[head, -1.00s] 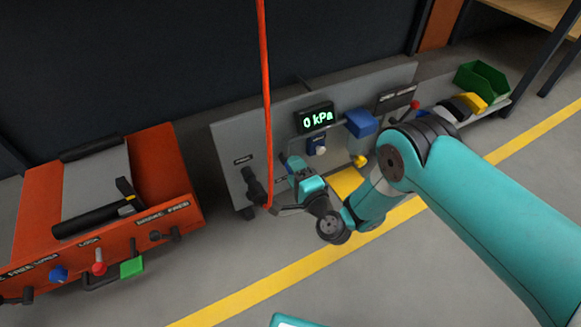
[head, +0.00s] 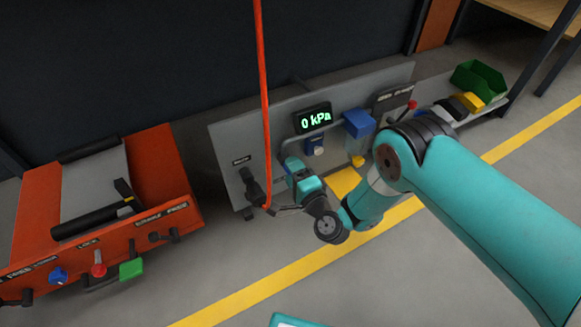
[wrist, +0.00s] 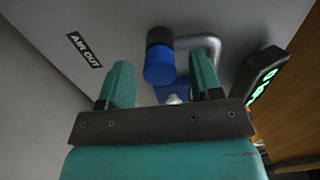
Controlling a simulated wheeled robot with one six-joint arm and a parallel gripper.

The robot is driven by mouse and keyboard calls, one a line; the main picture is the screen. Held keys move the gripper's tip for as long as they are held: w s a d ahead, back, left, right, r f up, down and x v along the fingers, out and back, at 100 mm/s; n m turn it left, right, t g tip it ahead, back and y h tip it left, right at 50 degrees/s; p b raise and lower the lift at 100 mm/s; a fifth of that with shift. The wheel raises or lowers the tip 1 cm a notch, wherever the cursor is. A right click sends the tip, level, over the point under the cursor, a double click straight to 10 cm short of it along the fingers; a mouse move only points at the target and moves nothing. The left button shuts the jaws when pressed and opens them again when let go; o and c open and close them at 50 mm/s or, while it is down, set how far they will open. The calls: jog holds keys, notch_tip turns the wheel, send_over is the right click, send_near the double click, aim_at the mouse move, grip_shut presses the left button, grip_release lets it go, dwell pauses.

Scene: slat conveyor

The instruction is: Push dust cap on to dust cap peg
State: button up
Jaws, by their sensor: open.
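In the wrist view a blue cylindrical cap (wrist: 159,69) with a black collar (wrist: 159,37) stands out from the grey panel, between and a little beyond my fingertips. It looks like the dust cap; I cannot tell whether the black part is its peg or how far on it sits. My gripper (wrist: 160,62) is open, one teal finger on each side of the cap, with no clear contact. In the head view my gripper (head: 288,163) is at the panel's front, left of the pressure display, and its own body hides the cap.
The grey panel (head: 228,150) carries the 0 kPa display (head: 313,118), also in the wrist view (wrist: 264,76), a bent grey pipe (wrist: 213,47) and an AIR OUT label (wrist: 84,50). A red hose (head: 262,80) hangs just left of my gripper. A blue box (head: 358,122) is right.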

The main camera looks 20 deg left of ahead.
grip_shut()
jog(key=shift+p+v, duration=1.15)
jog(key=shift+p, duration=2.4)
jog(key=shift+p+v, duration=1.8)
jog(key=shift+p, duration=1.35)
